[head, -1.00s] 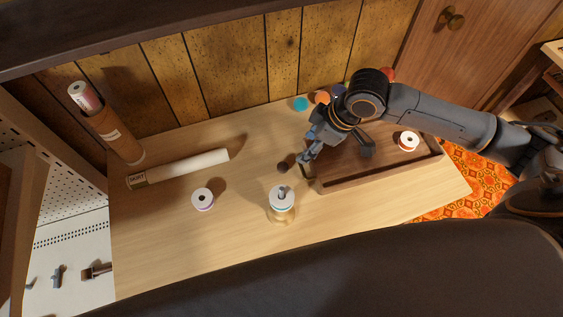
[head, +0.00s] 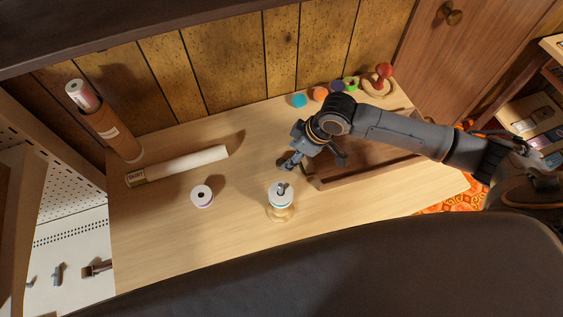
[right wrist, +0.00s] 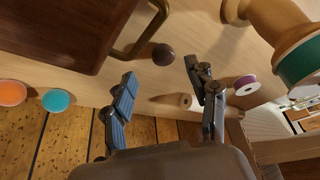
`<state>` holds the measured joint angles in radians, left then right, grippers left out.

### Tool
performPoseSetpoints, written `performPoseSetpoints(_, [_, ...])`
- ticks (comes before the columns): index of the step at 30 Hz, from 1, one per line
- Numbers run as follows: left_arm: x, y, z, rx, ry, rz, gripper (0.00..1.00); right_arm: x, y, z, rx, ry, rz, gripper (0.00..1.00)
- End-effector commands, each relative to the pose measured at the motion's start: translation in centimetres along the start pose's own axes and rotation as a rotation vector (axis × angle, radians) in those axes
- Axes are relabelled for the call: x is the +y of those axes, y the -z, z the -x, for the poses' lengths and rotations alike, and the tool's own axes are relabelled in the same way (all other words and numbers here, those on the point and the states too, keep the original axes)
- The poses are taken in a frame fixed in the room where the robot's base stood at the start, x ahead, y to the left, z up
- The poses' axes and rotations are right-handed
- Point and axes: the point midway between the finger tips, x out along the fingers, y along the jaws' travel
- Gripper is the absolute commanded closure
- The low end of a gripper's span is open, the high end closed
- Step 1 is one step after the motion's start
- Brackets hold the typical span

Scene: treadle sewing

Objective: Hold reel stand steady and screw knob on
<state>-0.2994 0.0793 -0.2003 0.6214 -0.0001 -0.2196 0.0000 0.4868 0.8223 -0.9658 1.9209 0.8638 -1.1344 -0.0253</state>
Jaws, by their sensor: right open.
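The reel stand (head: 280,212) stands on the table, with a white-topped reel of teal thread (head: 281,195) on it and a spindle tip showing above. In the right wrist view the stand's pale wooden body (right wrist: 268,15) and the teal reel (right wrist: 300,62) are at the upper right. The dark round knob (right wrist: 163,54) lies on the table beyond my right fingertips in that view, apart from them. My right gripper (head: 286,164) is open and empty, low over the table behind the stand; it also shows in the right wrist view (right wrist: 160,75). My left gripper is out of view.
A brown tray (head: 345,182) with a handle lies right of my right gripper. A white-topped purple reel (head: 202,196) and a pale roll (head: 185,164) are left of the stand. Coloured discs (head: 320,94) line the back. The front table is clear.

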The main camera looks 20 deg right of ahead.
Motion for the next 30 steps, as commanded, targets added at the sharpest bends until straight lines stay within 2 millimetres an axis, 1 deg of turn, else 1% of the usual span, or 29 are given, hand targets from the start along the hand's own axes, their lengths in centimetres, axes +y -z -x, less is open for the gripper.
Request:
performPoseSetpoints(2, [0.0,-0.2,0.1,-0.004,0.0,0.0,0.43,-0.1,0.1,-0.2,0.0,0.001,0.0,0.42])
performPoseSetpoints(4, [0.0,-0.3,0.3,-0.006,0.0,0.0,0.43,-0.2,0.3,-0.8,0.001,0.001,0.0,0.42])
performPoseSetpoints(8, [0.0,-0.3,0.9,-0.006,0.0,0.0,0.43,-0.6,0.8,-2.8,0.0,0.002,0.0,0.42])
performPoseSetpoints(10, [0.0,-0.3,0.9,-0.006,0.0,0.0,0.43,-0.5,0.7,-3.9,-0.001,0.001,-0.001,0.42])
performPoseSetpoints(13, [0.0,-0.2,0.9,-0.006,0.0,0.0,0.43,-0.5,0.7,-4.8,0.0,0.001,0.0,0.42])
performPoseSetpoints(17, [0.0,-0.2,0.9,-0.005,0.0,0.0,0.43,-0.5,0.7,-5.2,0.0,-0.001,0.001,0.42])
performPoseSetpoints(25, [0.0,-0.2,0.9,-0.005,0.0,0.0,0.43,-0.5,0.6,-5.2,0.0,0.0,0.001,0.42])
performPoseSetpoints(26, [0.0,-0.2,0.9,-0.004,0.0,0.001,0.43,-0.5,0.6,-5.2,0.0,0.0,0.001,0.48])
performPoseSetpoints(27, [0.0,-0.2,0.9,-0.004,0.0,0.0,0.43,-0.5,0.6,-5.2,0.0,0.0,0.001,0.57])
performPoseSetpoints(29, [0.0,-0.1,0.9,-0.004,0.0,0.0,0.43,-0.5,0.6,-5.2,0.0,0.0,0.001,0.69])
performPoseSetpoints(30, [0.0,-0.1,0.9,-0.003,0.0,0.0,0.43,-0.5,0.6,-5.2,0.0,0.0,0.0,0.77])
